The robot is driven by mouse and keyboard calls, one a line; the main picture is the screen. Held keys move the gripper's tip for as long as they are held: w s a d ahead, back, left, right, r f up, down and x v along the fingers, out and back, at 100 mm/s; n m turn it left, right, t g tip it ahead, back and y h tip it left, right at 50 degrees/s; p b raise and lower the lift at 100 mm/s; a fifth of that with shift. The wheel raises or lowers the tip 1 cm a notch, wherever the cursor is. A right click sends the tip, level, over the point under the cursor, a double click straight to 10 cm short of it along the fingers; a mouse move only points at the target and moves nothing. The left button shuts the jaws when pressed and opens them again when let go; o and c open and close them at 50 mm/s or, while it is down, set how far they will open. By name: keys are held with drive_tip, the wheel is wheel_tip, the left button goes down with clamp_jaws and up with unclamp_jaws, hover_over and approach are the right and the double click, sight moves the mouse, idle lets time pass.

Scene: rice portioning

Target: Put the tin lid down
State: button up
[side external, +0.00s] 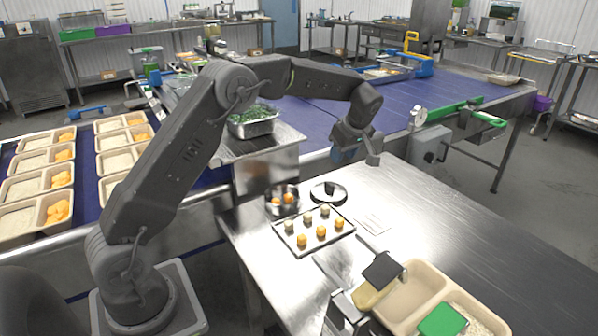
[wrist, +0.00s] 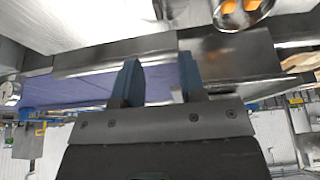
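The tin lid (side external: 319,197), a round metal disc with a dark knob, lies flat on the steel table just right of the tin. The open round tin (side external: 283,208) holds orange pieces, and it also shows at the top of the wrist view (wrist: 262,14). My gripper (side external: 358,158) is above and to the right of the lid, well clear of the table. Its two blue fingers stand apart in the wrist view (wrist: 160,70), with nothing between them. I cannot make out the lid in the wrist view.
A beige compartment tray (side external: 408,298) with a green piece is nearer the front. A steel pan of greens (side external: 254,128) stands behind. The table's right side (side external: 480,250) is clear.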

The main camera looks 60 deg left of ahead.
drive_tip(key=s+d+r+m+t+h, duration=0.1)
drive_tip(key=s+d+r+m, duration=0.3)
drive_tip(key=s+r, duration=0.25)
drive_tip(key=s+d+r+m+t+h, duration=0.1)
drive_tip(key=s+d+r+m+t, duration=0.1)
drive_tip(key=s+d+r+m, duration=0.45)
drive_tip(key=s+d+f+m+t+h, duration=0.1)
drive_tip(key=s+d+f+m, duration=0.1)
drive_tip(key=s, duration=0.8)
drive_tip(key=s+d+f+m+t+h, duration=0.1)
drive_tip(key=s+m, duration=0.4)
drive_tip(key=s, duration=0.6)
drive_tip(key=shift+d+f+t, duration=0.3)
drive_tip(key=shift+d+f, duration=0.05)
drive_tip(key=shift+d, duration=0.35)
